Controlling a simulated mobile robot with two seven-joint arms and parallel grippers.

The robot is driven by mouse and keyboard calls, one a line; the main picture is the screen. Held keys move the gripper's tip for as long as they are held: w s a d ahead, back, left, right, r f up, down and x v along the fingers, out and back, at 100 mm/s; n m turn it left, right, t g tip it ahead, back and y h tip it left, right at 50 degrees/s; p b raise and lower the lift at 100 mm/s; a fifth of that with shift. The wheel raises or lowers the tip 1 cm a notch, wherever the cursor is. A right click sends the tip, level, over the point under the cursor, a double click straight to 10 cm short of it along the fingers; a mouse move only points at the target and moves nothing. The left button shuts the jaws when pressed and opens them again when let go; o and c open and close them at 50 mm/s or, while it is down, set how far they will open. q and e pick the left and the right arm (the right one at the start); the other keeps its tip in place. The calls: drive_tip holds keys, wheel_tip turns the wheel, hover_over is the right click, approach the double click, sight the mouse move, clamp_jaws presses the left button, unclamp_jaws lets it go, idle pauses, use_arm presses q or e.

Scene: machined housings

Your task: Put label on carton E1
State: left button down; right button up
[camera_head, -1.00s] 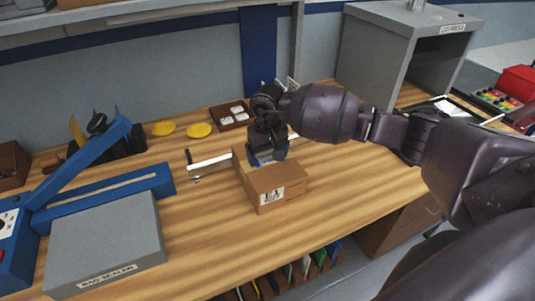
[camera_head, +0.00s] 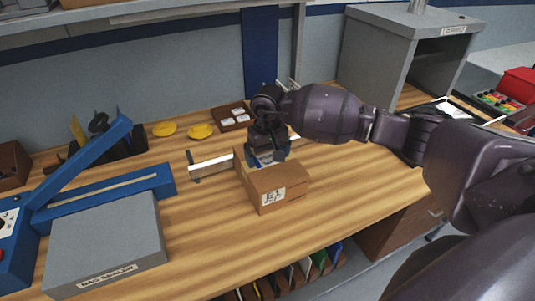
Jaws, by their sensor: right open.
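Carton E1 (camera_head: 285,179) is a brown cardboard box on the wooden bench, with a white E1 marking (camera_head: 273,195) on its front face. My right gripper (camera_head: 264,161) points down at the top of the carton, over its back left part. It is open. Something pale shows at its fingertips on the carton; I cannot tell whether this is a label. The gripper hides part of the carton's top. My left gripper is not in view.
A white bar on a stand (camera_head: 211,166) is left of the carton. A grey bag sealer (camera_head: 105,240) with blue arms fills the front left. A brown tray (camera_head: 233,117) and yellow discs (camera_head: 200,131) lie behind. Bench right of the carton is clear.

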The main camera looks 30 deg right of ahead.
sight(269, 159)
drive_tip(key=shift+s+f+p, duration=0.35)
drive_tip(key=shift+f, duration=0.2)
wheel_tip(269, 159, up, 13)
drive_tip(key=shift+w+d, duration=0.3)
drive_tip(key=shift+w, duration=0.05)
